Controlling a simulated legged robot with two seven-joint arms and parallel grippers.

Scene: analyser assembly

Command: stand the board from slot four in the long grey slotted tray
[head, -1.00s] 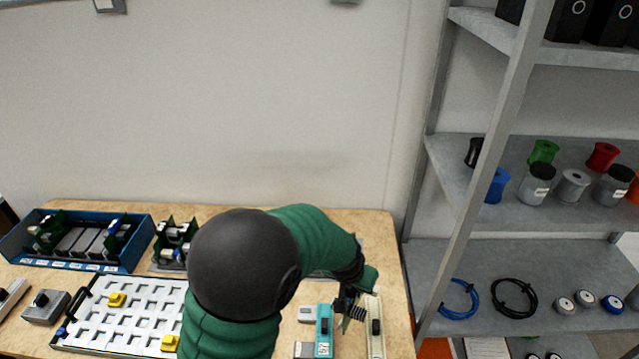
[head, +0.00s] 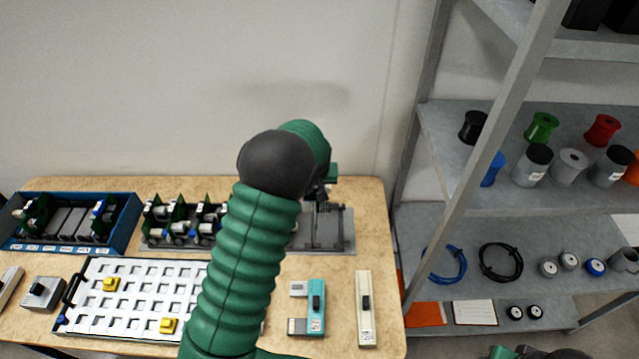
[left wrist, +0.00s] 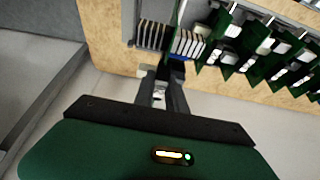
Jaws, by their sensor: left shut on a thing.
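The long grey slotted tray (head: 348,242) lies at the back of the bench. Several green boards (head: 190,225) stand upright in its left part. They also show at the upper right of the left wrist view (left wrist: 270,55). My left gripper (head: 318,212) is over the tray's right part, pointing down. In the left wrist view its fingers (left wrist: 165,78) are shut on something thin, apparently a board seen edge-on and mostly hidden. I cannot tell whether the held piece touches the tray.
A blue crate (head: 70,246) with boards stands at back left. A white grid tray (head: 135,300) with yellow pieces lies in front. A teal tool (head: 316,305) and a beige tool (head: 364,310) lie at front right. A metal shelf (head: 480,225) stands beyond the bench's right edge.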

